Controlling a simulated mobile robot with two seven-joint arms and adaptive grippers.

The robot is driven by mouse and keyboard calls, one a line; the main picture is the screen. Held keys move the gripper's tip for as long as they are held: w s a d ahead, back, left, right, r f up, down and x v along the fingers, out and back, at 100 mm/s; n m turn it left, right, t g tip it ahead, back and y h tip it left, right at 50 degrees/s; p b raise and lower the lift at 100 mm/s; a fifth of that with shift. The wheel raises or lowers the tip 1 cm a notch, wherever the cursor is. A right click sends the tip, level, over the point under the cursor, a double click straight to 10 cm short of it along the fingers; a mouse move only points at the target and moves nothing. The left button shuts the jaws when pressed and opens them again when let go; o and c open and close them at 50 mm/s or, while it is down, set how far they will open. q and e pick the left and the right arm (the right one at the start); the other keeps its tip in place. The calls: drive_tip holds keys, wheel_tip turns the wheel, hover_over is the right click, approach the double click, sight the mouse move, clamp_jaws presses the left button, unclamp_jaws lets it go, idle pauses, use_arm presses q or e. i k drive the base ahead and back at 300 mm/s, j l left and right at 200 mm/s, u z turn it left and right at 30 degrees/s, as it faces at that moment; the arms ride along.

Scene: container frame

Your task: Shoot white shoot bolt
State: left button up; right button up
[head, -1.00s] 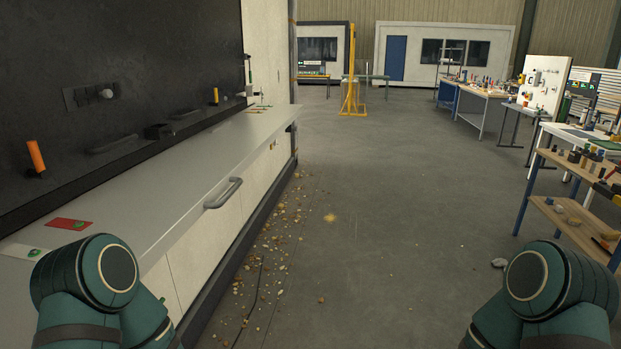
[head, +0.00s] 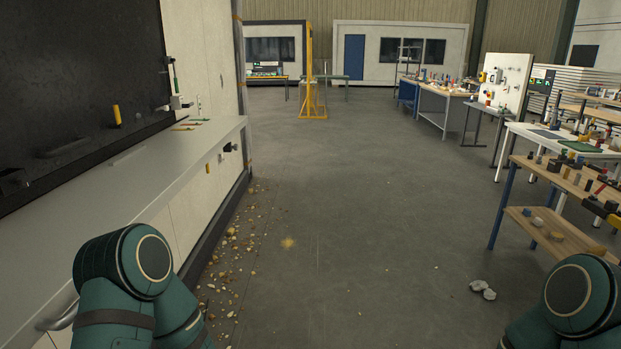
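No white shoot bolt can be made out for certain. A small white fitting (head: 178,103) sits at the right edge of the dark panel, below a green-handled tool. Small fittings, one yellow (head: 207,168) and one black (head: 229,147), sit on the white front below the counter's far end. They are too small to tell what they are. Neither of my grippers is in view; only my teal arm links show at the bottom left and bottom right.
A long grey counter (head: 130,165) runs along the left under the dark panel (head: 75,70). Gravel (head: 222,250) lies along its base. A wooden shelf bench (head: 545,230) stands at the right, with pale lumps (head: 482,288) on the floor nearby. The middle floor is clear.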

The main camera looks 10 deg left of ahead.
sight(166, 107)
drive_tip(key=i, duration=1.5)
drive_tip(key=i+u, duration=0.3)
drive_tip(key=i+l+u, duration=0.3)
drive_tip(key=i, duration=0.15)
drive_tip(key=i+l+u, duration=0.15)
drive_tip(key=i+u, duration=0.2)
drive_tip(key=i+l+u, duration=0.25)
drive_tip(key=u, duration=0.25)
drive_tip(key=i+l+u, duration=0.2)
drive_tip(key=l+u, duration=0.25)
drive_tip(key=i+l+u, duration=0.2)
drive_tip(key=u, duration=0.3)
drive_tip(key=l+u, duration=0.45)
drive_tip(key=l, duration=0.1)
